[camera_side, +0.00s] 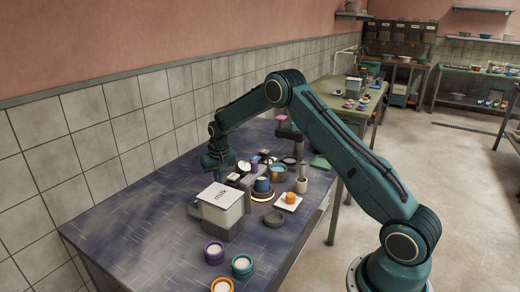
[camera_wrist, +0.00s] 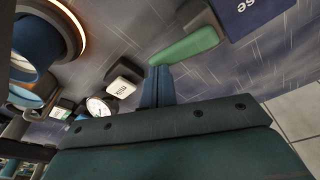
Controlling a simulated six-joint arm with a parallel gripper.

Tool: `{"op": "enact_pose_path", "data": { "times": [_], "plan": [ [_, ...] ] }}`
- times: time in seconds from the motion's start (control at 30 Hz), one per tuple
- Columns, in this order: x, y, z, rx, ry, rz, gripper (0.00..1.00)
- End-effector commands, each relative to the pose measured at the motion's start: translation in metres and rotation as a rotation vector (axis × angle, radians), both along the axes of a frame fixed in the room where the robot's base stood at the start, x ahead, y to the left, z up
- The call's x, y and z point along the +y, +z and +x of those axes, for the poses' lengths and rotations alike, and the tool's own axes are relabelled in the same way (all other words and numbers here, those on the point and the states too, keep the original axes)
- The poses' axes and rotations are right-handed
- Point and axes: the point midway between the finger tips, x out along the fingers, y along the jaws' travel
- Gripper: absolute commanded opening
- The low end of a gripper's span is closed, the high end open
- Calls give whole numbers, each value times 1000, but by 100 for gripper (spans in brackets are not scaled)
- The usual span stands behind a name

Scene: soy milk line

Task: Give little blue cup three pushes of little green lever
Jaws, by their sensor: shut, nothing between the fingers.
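The blue cup (camera_side: 262,185) stands upright on a round ringed base on the table, right of the white milk box in the side view. In the wrist view the cup (camera_wrist: 36,48) is at the upper left. The green lever (camera_wrist: 187,46) shows at the upper middle of the wrist view; I cannot make it out in the side view. My gripper (camera_wrist: 158,72) is shut and empty, its tips right at the lever's near end; whether they touch cannot be told. In the side view my gripper (camera_side: 222,172) points down behind the milk box, its tips hidden.
The milk box (camera_side: 221,197) stands close in front of my gripper. A white dial (camera_wrist: 100,107) and a small white-topped block (camera_wrist: 123,86) lie near my fingers. The table's left part is clear.

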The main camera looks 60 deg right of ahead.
Motion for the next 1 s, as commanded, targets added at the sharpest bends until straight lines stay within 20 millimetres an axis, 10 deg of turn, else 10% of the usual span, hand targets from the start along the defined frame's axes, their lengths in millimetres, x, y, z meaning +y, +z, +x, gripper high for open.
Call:
{"op": "enact_pose_path", "data": {
  "times": [1.0],
  "plan": [
    [0, 23, 0, 1, 0, 0, 0]
  ]
}}
